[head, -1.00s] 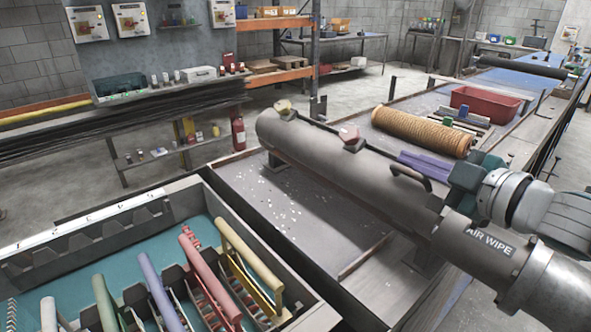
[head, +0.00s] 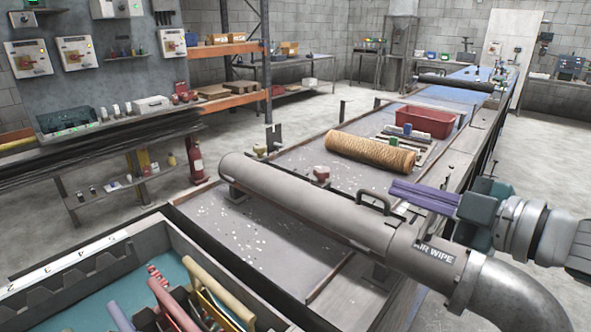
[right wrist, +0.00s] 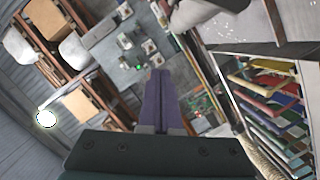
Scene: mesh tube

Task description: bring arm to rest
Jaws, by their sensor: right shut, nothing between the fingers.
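My right gripper (head: 394,189) is in the head view at the right, its purple fingers together and pointing left. It appears above and beyond the right part of the grey air wipe tube (head: 300,207), near the tube's black handle (head: 373,203). Nothing shows between the fingers. In the right wrist view the same fingers (right wrist: 160,74) lie side by side, with nothing held. My left gripper is not in view.
An orange mesh roll (head: 370,157) and a red bin (head: 425,123) lie on the long bench beyond the tube. A tray (head: 70,262) with coloured handled tools is at the lower left. A shelf unit (head: 235,100) stands behind. Floor at the right is clear.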

